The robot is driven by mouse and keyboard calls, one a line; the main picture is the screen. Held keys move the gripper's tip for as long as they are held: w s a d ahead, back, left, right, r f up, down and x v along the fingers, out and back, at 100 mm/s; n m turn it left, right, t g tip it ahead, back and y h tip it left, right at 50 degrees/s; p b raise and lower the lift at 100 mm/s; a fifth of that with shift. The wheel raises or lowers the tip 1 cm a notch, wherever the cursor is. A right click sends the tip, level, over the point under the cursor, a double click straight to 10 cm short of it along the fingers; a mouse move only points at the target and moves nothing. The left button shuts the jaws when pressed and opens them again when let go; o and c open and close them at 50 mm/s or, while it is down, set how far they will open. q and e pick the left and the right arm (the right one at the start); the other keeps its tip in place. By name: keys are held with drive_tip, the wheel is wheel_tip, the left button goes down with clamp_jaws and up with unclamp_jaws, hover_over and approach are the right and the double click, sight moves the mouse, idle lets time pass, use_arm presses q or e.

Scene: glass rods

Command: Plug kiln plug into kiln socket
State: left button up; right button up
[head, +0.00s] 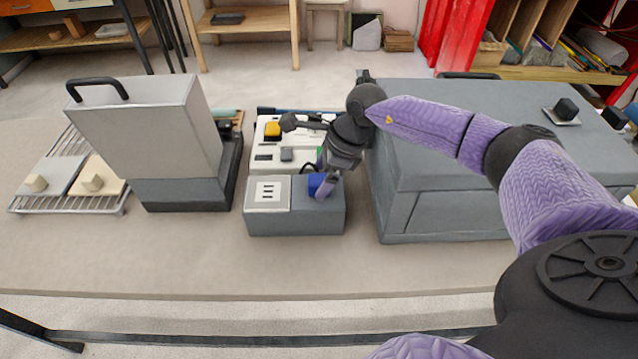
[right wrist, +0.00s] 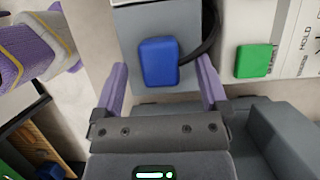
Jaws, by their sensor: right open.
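The blue kiln plug (head: 316,184) sits on top of a small grey box (head: 293,222), at its right side. A dark cable runs from the plug. The likely kiln socket (head: 268,193), a pale plate with dark slots, is on the same box, left of the plug. My right gripper (head: 324,187) reaches down at the plug and partly hides it. In the right wrist view the plug (right wrist: 159,62) lies between the two spread purple fingers, with visible gaps on both sides. My left gripper is not in view.
A white control panel (head: 275,152) with a yellow button stands behind the box; its green START button (right wrist: 254,61) shows in the wrist view. A large grey cabinet (head: 450,215) stands close right. A grey handled unit (head: 150,130) stands left. The front table strip is clear.

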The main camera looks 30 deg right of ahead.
sight(319, 179)
drive_tip(key=shift+w+a+f, duration=0.15)
drive_tip(key=shift+a+f, duration=0.1)
drive_tip(key=shift+f, duration=0.4)
drive_tip(key=shift+a+f, duration=0.1)
drive_tip(key=shift+f, duration=0.15)
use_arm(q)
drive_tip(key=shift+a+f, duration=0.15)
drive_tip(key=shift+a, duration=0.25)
use_arm(e)
drive_tip(key=c, duration=1.3)
wheel_tip(319, 179, up, 9)
drive_tip(key=shift+r+p, duration=0.15)
drive_tip(key=shift+p, duration=0.45)
clamp_jaws()
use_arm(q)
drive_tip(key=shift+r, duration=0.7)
use_arm(e)
drive_tip(key=shift+r, duration=0.4)
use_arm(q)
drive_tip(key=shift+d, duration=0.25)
